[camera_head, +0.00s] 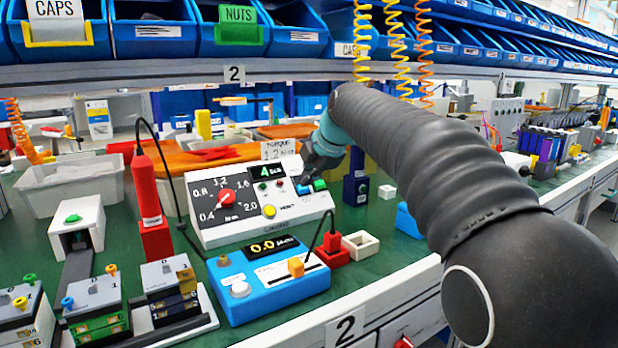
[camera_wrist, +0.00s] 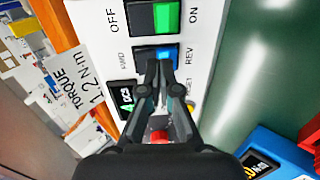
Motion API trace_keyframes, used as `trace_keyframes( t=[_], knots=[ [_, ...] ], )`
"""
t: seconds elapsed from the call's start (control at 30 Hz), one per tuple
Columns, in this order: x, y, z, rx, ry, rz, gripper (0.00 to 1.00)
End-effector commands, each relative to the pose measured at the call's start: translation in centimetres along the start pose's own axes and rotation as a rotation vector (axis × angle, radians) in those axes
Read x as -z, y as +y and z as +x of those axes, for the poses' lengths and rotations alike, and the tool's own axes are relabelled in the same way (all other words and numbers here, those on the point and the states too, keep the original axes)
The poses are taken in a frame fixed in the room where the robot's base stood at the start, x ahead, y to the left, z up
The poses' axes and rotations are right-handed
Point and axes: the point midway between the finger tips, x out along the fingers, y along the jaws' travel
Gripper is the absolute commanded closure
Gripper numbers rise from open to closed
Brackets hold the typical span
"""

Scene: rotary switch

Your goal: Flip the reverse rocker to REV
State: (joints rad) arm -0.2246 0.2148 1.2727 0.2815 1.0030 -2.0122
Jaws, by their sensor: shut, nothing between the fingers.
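The reverse rocker (camera_wrist: 152,53) is blue, in a black frame between the words FWD and REV on the white control box (camera_head: 213,235). In the head view, the blue rocker (camera_head: 304,190) sits at the box's right end, partly hidden by my gripper (camera_head: 307,183). My gripper also shows in the wrist view (camera_wrist: 165,68), fingers together and empty.
A green OFF/ON rocker (camera_head: 320,185) is close beside the blue one. The box also has a red dial (camera_head: 227,197) and a yellow button (camera_head: 269,211). A blue counter box (camera_head: 262,290) stands in front. A red tool (camera_head: 150,205) stands at left.

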Motion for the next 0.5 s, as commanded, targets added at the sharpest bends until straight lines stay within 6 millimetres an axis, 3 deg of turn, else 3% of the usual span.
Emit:
trace_keyframes(
  t=[0.27, 0.5],
  knots=[
    [-0.1, 0.0, -0.6, -0.001, 0.0, -0.001, 1.0],
    [0.1, -0.2, -4.0, -0.003, 0.005, -0.006, 1.0]
  ],
)
